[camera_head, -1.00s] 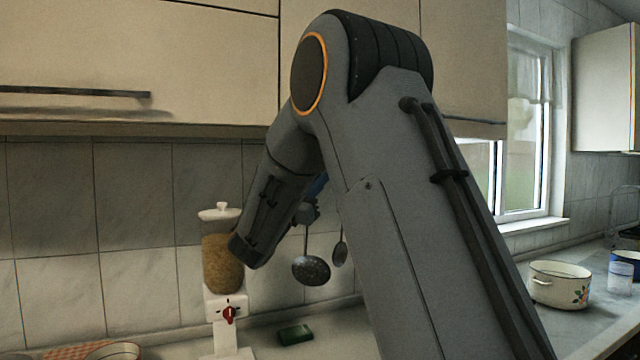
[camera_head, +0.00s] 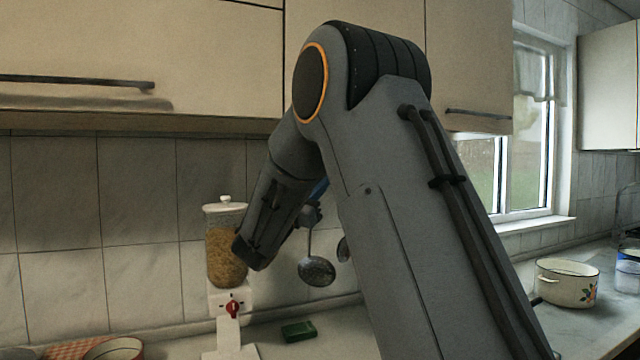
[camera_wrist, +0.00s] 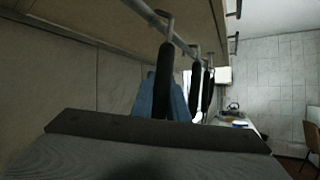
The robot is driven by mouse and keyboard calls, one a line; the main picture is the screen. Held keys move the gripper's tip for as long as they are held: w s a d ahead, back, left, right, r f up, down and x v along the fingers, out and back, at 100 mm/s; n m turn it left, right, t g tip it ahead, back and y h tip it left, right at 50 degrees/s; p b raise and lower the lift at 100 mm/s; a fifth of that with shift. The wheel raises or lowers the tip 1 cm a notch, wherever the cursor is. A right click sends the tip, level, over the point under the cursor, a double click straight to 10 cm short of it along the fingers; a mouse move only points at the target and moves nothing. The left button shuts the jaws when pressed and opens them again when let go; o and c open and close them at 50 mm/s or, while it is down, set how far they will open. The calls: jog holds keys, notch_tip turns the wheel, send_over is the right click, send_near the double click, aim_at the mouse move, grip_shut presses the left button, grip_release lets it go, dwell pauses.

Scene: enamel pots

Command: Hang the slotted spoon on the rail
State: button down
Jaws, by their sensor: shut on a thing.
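My gripper (camera_wrist: 162,92) has blue fingers, seen in the wrist view. It is shut on the black handle of the slotted spoon (camera_wrist: 164,70). A metal hook tops this handle, close beside the rail (camera_wrist: 185,45) under the cupboard. I cannot tell whether the hook rests on the rail. In the head view the spoon's round, dark perforated bowl (camera_head: 317,271) hangs down below my gripper. My arm hides most of the rail and gripper there.
Other black-handled utensils (camera_wrist: 196,86) hang farther along the rail; one shows partly behind my arm in the head view (camera_head: 343,249). A cereal dispenser (camera_head: 226,258) stands left of my gripper. A green sponge (camera_head: 298,331) lies on the counter. A white pot (camera_head: 567,284) stands right.

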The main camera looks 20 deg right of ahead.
jog(key=c, duration=1.7)
grip_release()
jog(key=shift+o, duration=0.2)
jog(key=shift+s+a, duration=0.1)
jog(key=b+v, duration=0.2)
jog(key=v, duration=0.5)
jog(key=shift+s+a+f+b, duration=0.15)
jog(key=shift+a+f+b, duration=0.05)
jog(key=shift+b, duration=0.1)
jog(key=shift+f+b, duration=0.1)
jog(key=shift+b, duration=0.2)
